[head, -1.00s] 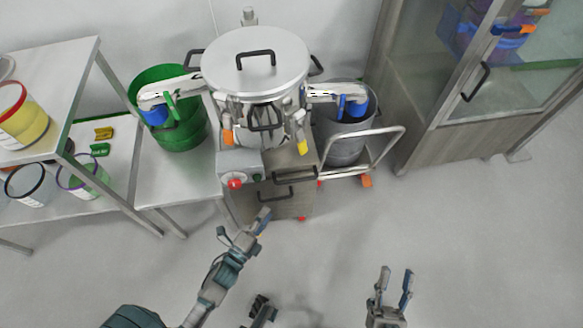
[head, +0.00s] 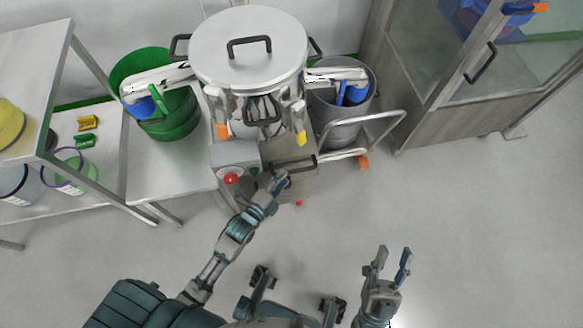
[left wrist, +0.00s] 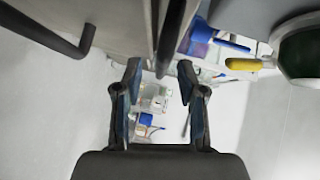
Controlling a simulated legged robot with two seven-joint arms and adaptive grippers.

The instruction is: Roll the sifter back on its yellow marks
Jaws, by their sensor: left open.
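The sifter (head: 285,60) is a steel machine with a round lid, on a cabinet base with a red knob (head: 231,179) on its front box. A black handle (head: 292,167) shows on the cabinet front. My left gripper (head: 280,180) is at that front, just below this handle; the head view does not show whether it touches. In the left wrist view its fingers (left wrist: 160,92) stand apart, with a dark upright edge just beyond them and a black handle (left wrist: 62,38) at upper left. My right gripper (head: 391,258) is open and empty over bare floor. I see no yellow floor marks.
A green bin (head: 180,122) stands left of the sifter and a grey bin (head: 338,122) on a trolley (head: 392,117) stands right. Steel shelving (head: 35,90) is at the left, a glass-door cabinet (head: 430,120) at the right. The floor at front right is clear.

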